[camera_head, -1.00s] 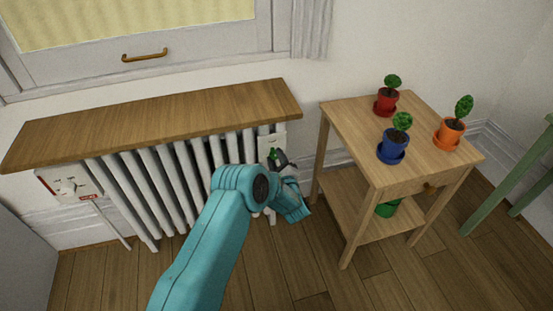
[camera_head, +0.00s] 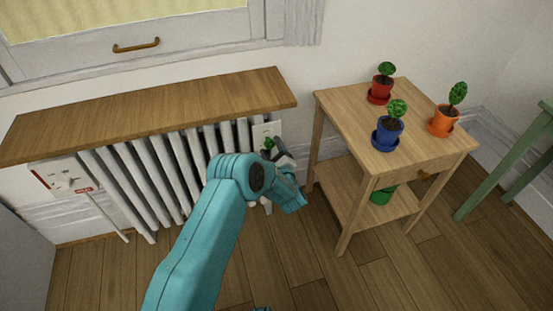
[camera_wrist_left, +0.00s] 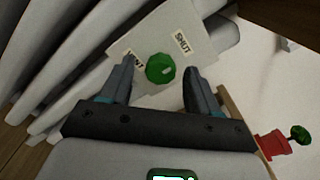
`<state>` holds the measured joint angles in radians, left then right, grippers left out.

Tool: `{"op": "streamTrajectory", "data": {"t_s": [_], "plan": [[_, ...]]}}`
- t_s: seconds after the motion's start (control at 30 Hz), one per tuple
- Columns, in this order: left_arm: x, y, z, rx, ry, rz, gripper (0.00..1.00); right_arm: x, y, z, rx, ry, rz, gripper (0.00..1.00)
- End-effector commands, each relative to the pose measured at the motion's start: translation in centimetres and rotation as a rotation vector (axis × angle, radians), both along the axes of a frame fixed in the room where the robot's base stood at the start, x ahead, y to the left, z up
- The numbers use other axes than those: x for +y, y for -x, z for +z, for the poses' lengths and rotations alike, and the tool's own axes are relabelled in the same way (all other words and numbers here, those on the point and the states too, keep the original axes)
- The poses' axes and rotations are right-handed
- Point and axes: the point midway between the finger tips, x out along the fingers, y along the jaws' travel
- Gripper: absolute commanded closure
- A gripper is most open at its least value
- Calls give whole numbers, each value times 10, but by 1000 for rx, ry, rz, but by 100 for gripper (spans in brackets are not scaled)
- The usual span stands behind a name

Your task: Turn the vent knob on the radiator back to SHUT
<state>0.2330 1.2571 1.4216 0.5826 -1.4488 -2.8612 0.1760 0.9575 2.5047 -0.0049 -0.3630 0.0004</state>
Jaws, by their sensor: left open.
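The white radiator (camera_head: 170,172) stands under a wooden shelf. Its green vent knob (camera_wrist_left: 160,68) sits on a pale plate (camera_wrist_left: 190,42) with a SHUT label (camera_wrist_left: 182,42) and a second, partly covered label (camera_wrist_left: 133,61). A small light mark shows on the knob's face; I cannot tell which label it points to. In the head view the knob (camera_head: 269,143) is small at the radiator's right end. My left gripper (camera_wrist_left: 158,75) is open, with one finger on each side of the knob; contact is not visible.
The wooden shelf (camera_head: 150,112) overhangs the radiator. Close on the right stands a wooden side table (camera_head: 345,115) with red (camera_head: 379,93), blue (camera_head: 387,133) and orange (camera_head: 442,121) potted plants. A green pot (camera_head: 381,193) is on its lower shelf. The floor in front is clear.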

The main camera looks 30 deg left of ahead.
Motion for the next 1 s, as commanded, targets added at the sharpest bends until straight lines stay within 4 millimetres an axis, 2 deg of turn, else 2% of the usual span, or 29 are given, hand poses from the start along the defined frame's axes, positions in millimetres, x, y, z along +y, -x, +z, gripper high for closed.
{"op": "streamTrajectory", "data": {"t_s": [0.17, 0.4, 0.6, 0.8, 1.0], "plan": [[-26, 20, 2, 5, 1, -7, 39, 0, 0, 11, 0, 0, 0, 57], [-76, 63, 2, 5, 1, -7, 39, 0, 0, 25, 0, 0, 0, 57], [-107, 90, 1, 5, 1, -6, 39, 0, 0, 30, 0, 0, 0, 57], [-120, 102, 0, 2, 0, -3, 39, 0, 0, 32, 0, 0, 0, 57], [-121, 103, 0, 2, 0, -1, 39, 0, 0, 32, 0, 0, 0, 57]]}}
